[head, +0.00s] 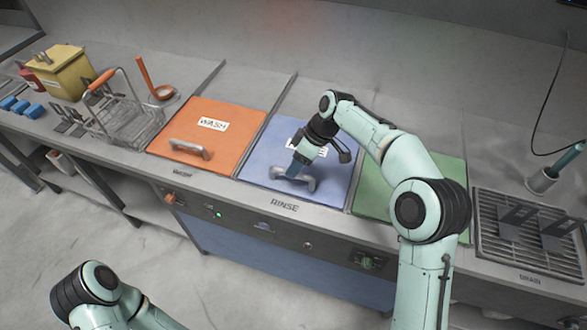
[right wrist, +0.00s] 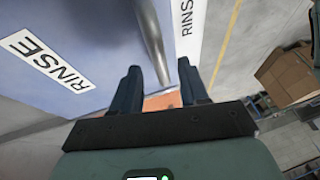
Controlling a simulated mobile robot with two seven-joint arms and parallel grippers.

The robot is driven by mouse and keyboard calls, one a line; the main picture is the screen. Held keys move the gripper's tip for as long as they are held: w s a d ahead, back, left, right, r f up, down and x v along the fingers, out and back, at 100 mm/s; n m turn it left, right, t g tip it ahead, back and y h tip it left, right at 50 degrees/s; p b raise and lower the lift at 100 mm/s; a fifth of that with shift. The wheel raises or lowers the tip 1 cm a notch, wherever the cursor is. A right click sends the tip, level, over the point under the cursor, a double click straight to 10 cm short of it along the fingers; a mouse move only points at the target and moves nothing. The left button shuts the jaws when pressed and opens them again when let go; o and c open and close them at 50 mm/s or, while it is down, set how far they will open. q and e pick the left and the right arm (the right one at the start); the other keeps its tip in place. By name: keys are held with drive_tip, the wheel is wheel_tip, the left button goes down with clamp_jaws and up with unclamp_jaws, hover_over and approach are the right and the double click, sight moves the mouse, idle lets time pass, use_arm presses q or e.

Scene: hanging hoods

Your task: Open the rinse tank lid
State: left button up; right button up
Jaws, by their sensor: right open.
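The rinse tank lid (head: 260,165) is a blue square panel lying flat and shut in the counter. Its silver bar handle (head: 300,184) is near the front edge. My right gripper (head: 293,173) is open and points down at this handle. In the right wrist view, the handle (right wrist: 153,45) runs down into the gap between the two dark fingers of the gripper (right wrist: 160,78); I cannot tell whether they touch it. The lid also fills the left of that view (right wrist: 95,95). The gripper and arm partly cover the lid's label. My left gripper is out of the head view.
The orange wash lid (head: 235,140) lies shut on the left, with its own handle. A green lid (head: 372,190) is on the right, partly behind my arm. A wire basket (head: 130,120) and a drain grate (head: 510,235) flank them. The wall is behind.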

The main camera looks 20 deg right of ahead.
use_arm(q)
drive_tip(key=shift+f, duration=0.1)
use_arm(e)
drive_tip(key=shift+x, duration=0.95)
drive_tip(key=shift+c, duration=0.2)
clamp_jaws()
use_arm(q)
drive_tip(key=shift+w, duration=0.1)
use_arm(e)
drive_tip(key=shift+w, duration=0.1)
